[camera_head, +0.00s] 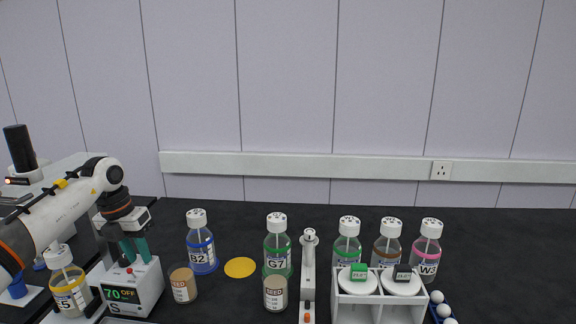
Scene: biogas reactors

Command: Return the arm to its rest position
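My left arm comes in from the left, and its gripper (135,258) points down over the white heater box with the green "70 OFF" display (122,294). Its two teal fingers are apart, with nothing visible between them. The fingertips are close to the top of the box; I cannot tell whether they touch it. My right gripper is not in view.
A yellow bottle (68,290) stands left of the box. Right of it are a seed jar (183,284), blue bottle B2 (201,250), a yellow disc (240,267), green bottle G7 (277,247), another seed jar (275,293), a white stand (309,275) and a white rack (378,311).

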